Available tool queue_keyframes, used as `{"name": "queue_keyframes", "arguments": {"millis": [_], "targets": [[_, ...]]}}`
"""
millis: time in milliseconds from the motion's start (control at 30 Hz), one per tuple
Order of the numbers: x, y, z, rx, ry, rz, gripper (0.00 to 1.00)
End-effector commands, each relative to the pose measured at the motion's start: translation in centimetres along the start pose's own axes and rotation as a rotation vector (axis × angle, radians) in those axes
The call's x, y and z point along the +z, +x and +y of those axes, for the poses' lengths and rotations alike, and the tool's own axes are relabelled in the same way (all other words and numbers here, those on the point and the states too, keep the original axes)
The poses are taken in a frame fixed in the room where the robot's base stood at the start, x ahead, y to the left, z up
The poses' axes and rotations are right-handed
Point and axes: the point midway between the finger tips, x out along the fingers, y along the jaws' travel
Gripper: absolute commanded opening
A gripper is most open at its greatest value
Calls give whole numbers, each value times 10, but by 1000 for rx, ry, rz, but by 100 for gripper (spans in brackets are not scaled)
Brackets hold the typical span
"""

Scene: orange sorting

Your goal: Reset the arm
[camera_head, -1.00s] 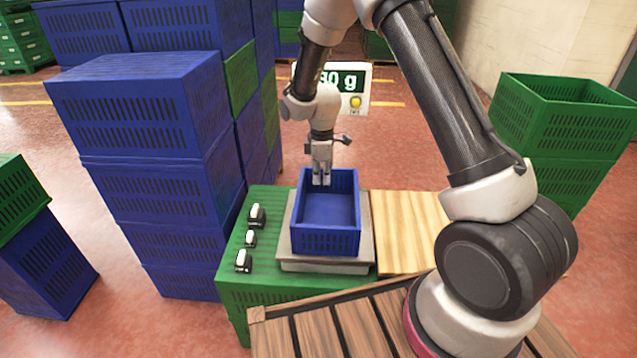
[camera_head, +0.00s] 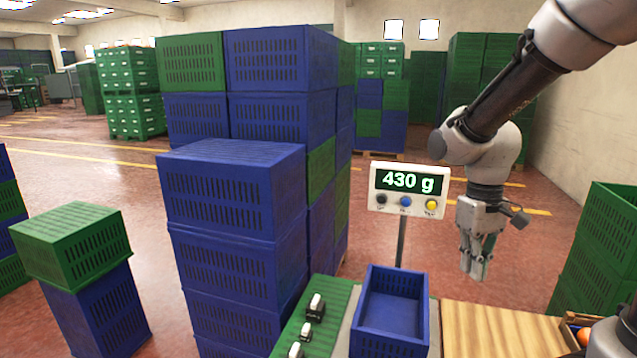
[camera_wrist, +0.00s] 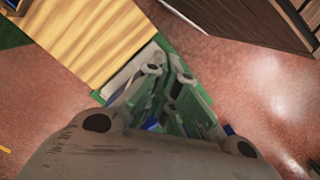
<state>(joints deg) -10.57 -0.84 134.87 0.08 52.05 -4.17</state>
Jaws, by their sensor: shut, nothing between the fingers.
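My gripper (camera_head: 478,262) is shut and empty, pointing down in the air to the right of the blue crate and scale display in the head view. In the wrist view my gripper (camera_wrist: 172,108) is seen from above, with green surface and red floor below it. The open blue crate (camera_head: 392,341) looks empty and stands on the scale (camera_head: 345,338). The scale display (camera_head: 409,190) reads 430 g.
Tall stacks of blue crates (camera_head: 225,195) stand left of the scale. Green crates (camera_head: 612,240) stand at the right. A wooden board (camera_head: 500,330) lies right of the scale. Small black-and-white items (camera_head: 315,308) rest on the green surface. A crate with an orange (camera_head: 583,336) shows at the lower right.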

Motion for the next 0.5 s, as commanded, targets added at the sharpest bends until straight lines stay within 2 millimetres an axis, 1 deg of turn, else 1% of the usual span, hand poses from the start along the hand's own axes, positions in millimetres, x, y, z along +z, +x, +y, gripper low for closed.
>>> {"name": "queue_keyframes", "arguments": {"millis": [33,100,200,300,333,400,500], "targets": [[20,-15,4,0,44,39,0],[46,-31,8,1,99,89,0],[79,-50,12,3,156,171,0],[105,-64,16,11,188,265,0],[111,-68,17,14,196,294,0],[122,-78,19,22,215,357,0],[131,-91,22,32,236,430,0]]}}
